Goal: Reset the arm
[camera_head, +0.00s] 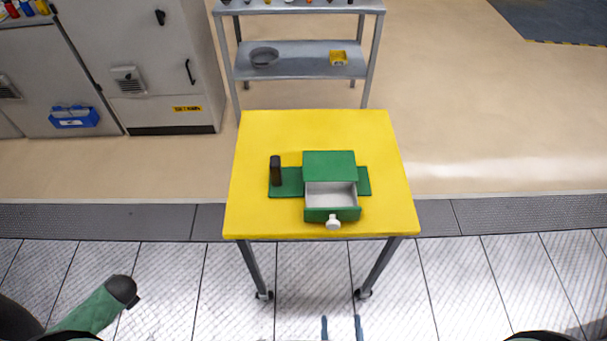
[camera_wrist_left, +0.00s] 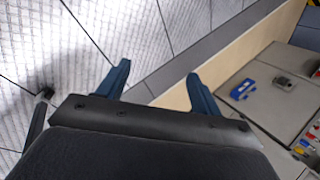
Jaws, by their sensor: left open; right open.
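A green drawer box (camera_head: 330,166) stands on the yellow table (camera_head: 265,135), with its drawer (camera_head: 331,213) pulled open toward me and looking empty inside. A dark upright cylinder (camera_head: 275,170) stands on the green base at the left. My right gripper (camera_head: 341,328) shows only as two blue fingertips at the bottom edge of the head view, apart and empty, in front of the table. My left gripper (camera_wrist_left: 158,70) shows in the left wrist view with its blue fingers apart and nothing between them. It is clear of the table; its hand does not show in the head view.
A grey shelf (camera_head: 300,68) behind the table holds a round grey bowl (camera_head: 264,57) and a yellow bin (camera_head: 338,57). Grey cabinets (camera_head: 150,70) stand at the back left, with a blue bin (camera_head: 74,117) on one. The floor around the table is clear.

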